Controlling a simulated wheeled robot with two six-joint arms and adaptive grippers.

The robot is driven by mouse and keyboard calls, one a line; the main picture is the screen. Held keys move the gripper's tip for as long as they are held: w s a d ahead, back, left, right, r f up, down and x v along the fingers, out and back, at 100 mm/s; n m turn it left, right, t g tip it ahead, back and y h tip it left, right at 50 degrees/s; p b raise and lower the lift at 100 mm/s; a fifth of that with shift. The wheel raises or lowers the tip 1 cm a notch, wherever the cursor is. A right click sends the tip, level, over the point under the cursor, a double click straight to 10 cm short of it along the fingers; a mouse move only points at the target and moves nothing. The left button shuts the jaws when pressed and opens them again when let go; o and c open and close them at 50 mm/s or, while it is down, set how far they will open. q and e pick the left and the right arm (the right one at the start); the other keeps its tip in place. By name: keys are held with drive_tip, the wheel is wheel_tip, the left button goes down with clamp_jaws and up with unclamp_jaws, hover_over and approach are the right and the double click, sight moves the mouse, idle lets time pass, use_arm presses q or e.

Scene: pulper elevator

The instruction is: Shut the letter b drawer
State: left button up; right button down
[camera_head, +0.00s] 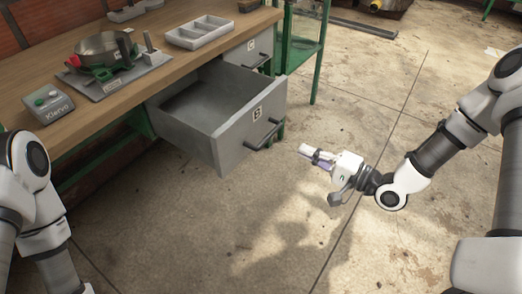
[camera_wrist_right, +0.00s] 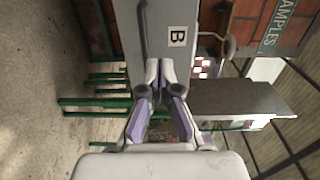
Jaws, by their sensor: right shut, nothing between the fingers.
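The letter b drawer (camera_head: 213,122) is a grey open-topped box, pulled well out from under the workbench. Its front bears a "B" label (camera_head: 257,113) and a dark bar handle (camera_head: 262,134). In the right wrist view the drawer front (camera_wrist_right: 130,35) with its label (camera_wrist_right: 177,37) lies ahead, turned sideways. My right gripper (camera_head: 308,152) is shut and empty, to the right of the drawer front, with a gap between them in the head view. Its fingers (camera_wrist_right: 160,92) also show in the right wrist view. Of my left arm only links show; its gripper is out of view.
A closed-looking "C" drawer (camera_head: 249,50) sits beyond. A green-framed stand (camera_head: 300,40) is behind. The concrete floor in front is clear.

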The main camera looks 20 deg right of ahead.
drive_tip(key=b, duration=0.4)
approach(253, 125)
drive_tip(key=x, duration=0.6)
drive_tip(key=shift+a+f, duration=0.1)
drive_tip(key=shift+a, duration=0.15)
drive_tip(key=shift+w+a, duration=0.2)
drive_tip(key=shift+w, duration=0.2)
use_arm(q)
wheel_tip(253, 125, down, 4)
drive_tip(key=shift+f, duration=0.15)
